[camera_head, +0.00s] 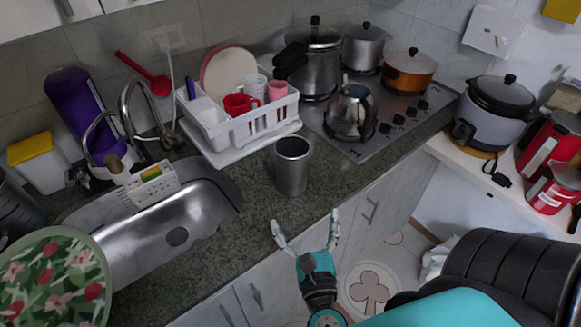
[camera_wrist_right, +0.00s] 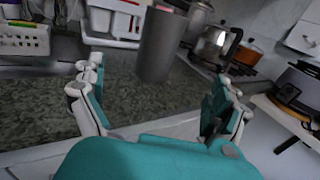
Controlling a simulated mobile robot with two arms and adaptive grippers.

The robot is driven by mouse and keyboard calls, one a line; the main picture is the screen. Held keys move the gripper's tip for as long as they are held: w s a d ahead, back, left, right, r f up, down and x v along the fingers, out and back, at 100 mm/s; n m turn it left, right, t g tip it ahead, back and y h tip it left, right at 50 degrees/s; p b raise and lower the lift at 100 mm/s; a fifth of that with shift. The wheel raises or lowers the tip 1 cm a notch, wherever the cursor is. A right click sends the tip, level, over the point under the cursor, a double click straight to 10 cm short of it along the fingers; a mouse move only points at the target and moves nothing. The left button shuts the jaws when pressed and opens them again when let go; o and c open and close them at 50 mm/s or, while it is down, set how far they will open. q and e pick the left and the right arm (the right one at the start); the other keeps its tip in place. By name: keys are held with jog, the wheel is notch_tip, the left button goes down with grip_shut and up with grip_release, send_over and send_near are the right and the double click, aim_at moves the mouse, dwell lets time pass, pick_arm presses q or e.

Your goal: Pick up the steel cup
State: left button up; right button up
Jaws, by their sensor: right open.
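The steel cup (camera_head: 292,168) is a tall grey tumbler standing upright on the granite counter, between the sink and the stove. In the right wrist view the cup (camera_wrist_right: 161,46) stands ahead, above the gap between the fingers. My right gripper (camera_head: 306,229) is open and empty in front of the counter edge, with its fingers pointing toward the cup and apart from it. It also shows in the right wrist view (camera_wrist_right: 158,92). My left gripper is not in view.
A white dish rack (camera_head: 262,127) with cups stands just behind the cup. A steel kettle (camera_head: 350,112) sits on the stove to the right. The sink (camera_head: 205,195) is to the left. The counter in front of the cup is clear.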

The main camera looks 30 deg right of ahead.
aim_at(295, 176)
jog(key=p+x, duration=0.4)
jog(key=x, duration=0.7)
jog(key=shift+w+d+r, duration=0.1)
jog(key=shift+w+d, duration=0.05)
jog(key=shift+w, duration=0.2)
jog(key=shift+f+x, duration=0.1)
jog(key=shift+x, duration=1.35)
jog(key=shift+f+x, duration=0.15)
jog(key=shift+x, duration=1.35)
jog(key=shift+s, duration=0.1)
jog(key=c, duration=1.2)
jog(key=shift+c, duration=1)
jog(key=shift+r+p, duration=0.15)
jog(key=shift+p, duration=0.15)
